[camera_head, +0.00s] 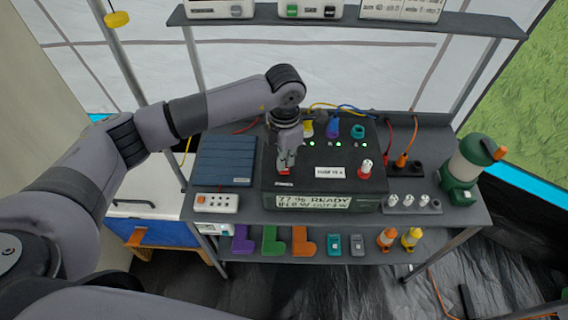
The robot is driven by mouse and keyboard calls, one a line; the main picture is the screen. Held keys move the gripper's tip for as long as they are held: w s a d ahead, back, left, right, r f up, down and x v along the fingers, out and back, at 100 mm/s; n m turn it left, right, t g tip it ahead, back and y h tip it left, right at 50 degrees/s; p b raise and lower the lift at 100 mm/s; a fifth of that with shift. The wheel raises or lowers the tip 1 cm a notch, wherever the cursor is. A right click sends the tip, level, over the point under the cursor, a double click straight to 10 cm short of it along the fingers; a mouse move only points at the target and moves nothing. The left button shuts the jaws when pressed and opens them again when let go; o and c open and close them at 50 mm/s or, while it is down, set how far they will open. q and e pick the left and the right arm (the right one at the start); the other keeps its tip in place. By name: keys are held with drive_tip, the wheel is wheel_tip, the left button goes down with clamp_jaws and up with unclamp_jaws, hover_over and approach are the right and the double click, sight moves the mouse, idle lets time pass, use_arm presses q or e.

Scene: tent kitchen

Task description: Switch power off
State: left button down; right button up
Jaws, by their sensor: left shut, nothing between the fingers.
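A dark power station box (330,191) stands on the grey bench shelf. Its front display reads roughly "77% READY" with a second line below. Its top has coloured plugs, small green lights, a white label and a red-and-white knob (366,168). My left gripper (285,170) points down over the left part of the box top, its fingers shut and empty. A small red part (284,171) shows right at the fingertips; it looks like a switch, mostly hidden by the fingers. I cannot tell whether they touch it. My right gripper is not in view.
A blue ribbed panel (226,160) and a white power strip (216,203) lie left of the box. A green lantern (466,165) and a bulb holder (412,204) stand to the right. Cables run behind the box. An upper shelf (350,23) overhangs the back. Coloured items fill the lower shelf.

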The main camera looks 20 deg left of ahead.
use_arm(q)
drive_tip(key=shift+f+b, duration=1.05)
drive_tip(key=shift+f, duration=0.15)
idle(1.0)
drive_tip(key=shift+r, duration=0.15)
drive_tip(key=shift+r+p, duration=1.8)
drive_tip(key=shift+r, duration=1.6)
